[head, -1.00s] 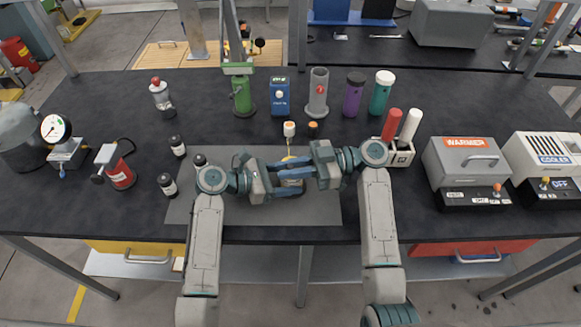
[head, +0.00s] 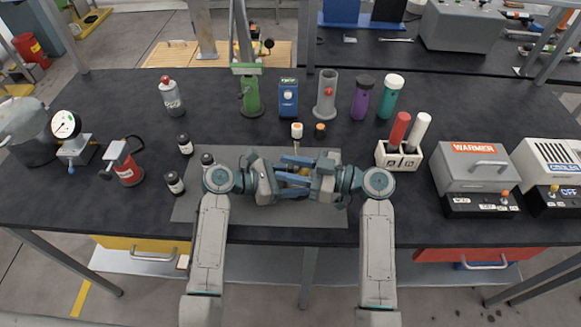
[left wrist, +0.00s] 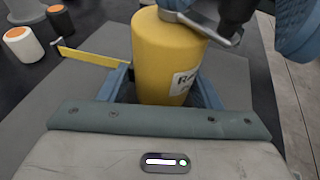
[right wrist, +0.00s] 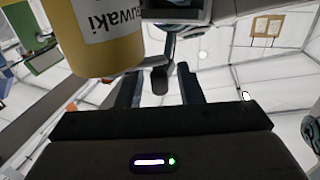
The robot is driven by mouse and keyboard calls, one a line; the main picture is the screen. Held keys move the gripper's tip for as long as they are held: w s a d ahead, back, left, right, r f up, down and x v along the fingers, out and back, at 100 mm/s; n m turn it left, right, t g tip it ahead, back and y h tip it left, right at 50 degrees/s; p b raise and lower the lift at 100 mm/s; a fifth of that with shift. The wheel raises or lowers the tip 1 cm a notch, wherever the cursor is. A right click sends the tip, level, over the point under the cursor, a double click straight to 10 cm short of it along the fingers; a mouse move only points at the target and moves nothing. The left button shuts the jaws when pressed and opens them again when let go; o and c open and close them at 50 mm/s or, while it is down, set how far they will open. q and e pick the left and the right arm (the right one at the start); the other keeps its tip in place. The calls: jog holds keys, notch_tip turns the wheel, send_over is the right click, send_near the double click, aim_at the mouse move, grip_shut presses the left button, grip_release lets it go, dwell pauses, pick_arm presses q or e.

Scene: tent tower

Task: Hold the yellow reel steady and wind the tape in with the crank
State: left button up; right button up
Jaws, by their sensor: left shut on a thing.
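The yellow reel (left wrist: 170,55) stands between the blue fingers of my left gripper (left wrist: 165,78), which is shut on its body. A strip of yellow tape (left wrist: 90,57) runs out of it to the left. The metal crank arm (left wrist: 222,32) lies across the reel's top, with a dark knob (left wrist: 236,8). In the right wrist view the crank knob (right wrist: 159,80) shows between the spread fingers of my right gripper (right wrist: 159,72), with gaps on both sides. In the head view both grippers face each other over the grey mat and mostly hide the reel (head: 303,171).
The grey mat (head: 200,208) lies under the grippers. Small dark bottles (head: 174,183) stand to the left, and a white holder (head: 398,158) with red and white sticks to the right.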

jog(key=v, duration=1.2)
jog(key=shift+o, duration=0.4)
jog(key=shift+w, duration=0.1)
